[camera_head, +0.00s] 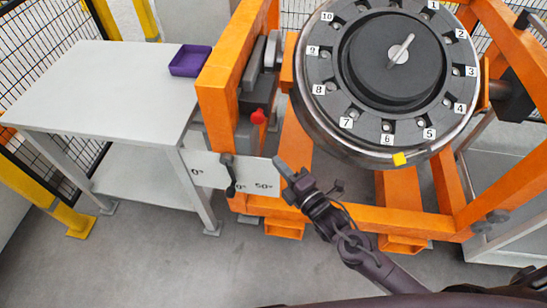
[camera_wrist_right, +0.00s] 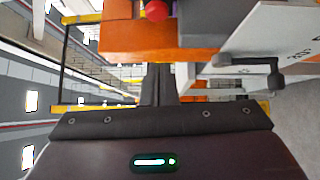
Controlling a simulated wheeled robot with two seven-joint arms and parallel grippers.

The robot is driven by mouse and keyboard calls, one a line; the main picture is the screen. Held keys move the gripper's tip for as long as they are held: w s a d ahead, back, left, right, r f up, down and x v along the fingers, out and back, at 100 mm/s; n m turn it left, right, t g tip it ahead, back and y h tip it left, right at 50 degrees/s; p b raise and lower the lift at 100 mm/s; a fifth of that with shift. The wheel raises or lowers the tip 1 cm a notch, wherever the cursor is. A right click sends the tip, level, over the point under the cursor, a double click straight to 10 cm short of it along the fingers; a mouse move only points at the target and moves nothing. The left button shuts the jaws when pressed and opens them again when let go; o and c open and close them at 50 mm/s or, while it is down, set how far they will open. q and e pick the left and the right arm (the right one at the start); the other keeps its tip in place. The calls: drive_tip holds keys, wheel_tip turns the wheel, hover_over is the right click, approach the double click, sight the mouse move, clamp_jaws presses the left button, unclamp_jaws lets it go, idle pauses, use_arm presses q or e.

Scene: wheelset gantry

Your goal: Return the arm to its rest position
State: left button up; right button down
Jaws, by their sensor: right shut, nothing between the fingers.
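My right arm reaches in from the bottom right of the head view. Its gripper (camera_head: 281,167) is shut and empty, in front of the orange gantry frame and just right of the white scale plate. In the right wrist view the closed fingers (camera_wrist_right: 158,84) point away from the camera toward the orange frame, with nothing between them. A dark lever (camera_head: 229,172) sits on the scale plate (camera_head: 262,188), apart from the gripper. The lever also shows at the right of the wrist view (camera_wrist_right: 250,62). My left gripper is not in view.
The orange gantry frame (camera_head: 218,95) holds a large wheel (camera_head: 325,100) with numbered holes and a yellow mark (camera_head: 400,159). A red knob (camera_head: 258,116) is on the frame. A white table (camera_head: 100,85) with a purple tray (camera_head: 190,60) stands left. Floor in front is clear.

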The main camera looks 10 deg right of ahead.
drive_tip(key=shift+s, duration=0.1)
idle(0.5)
drive_tip(key=s+d+f+m+g+h, duration=0.2)
drive_tip(key=s+d+f+m, duration=0.15)
drive_tip(key=f, duration=0.65)
drive_tip(key=s+d+f+m+g+h, duration=0.2)
drive_tip(key=s+d+f+m, duration=0.15)
drive_tip(key=f, duration=0.65)
drive_tip(key=s+d+f+m+g+h, duration=0.25)
drive_tip(key=d+f+m, duration=0.2)
drive_tip(key=f, duration=0.55)
drive_tip(key=s+d+f+m+g, duration=0.1)
drive_tip(key=s+f+m+g, duration=0.2)
drive_tip(key=s, duration=0.6)
drive_tip(key=s+d+f+m+g+h, duration=0.1)
drive_tip(key=s+f+m+g, duration=0.1)
drive_tip(key=s+f, duration=0.6)
drive_tip(key=s+f+m+g+h, duration=0.1)
drive_tip(key=s+f+m+g, duration=0.2)
drive_tip(key=s, duration=0.9)
wheel_tip(320, 180, down, 3)
drive_tip(key=shift+d+r+m+g, duration=0.2)
drive_tip(key=shift+d+m+g, duration=0.2)
drive_tip(key=shift+m, duration=0.65)
drive_tip(key=shift+s, duration=0.1)
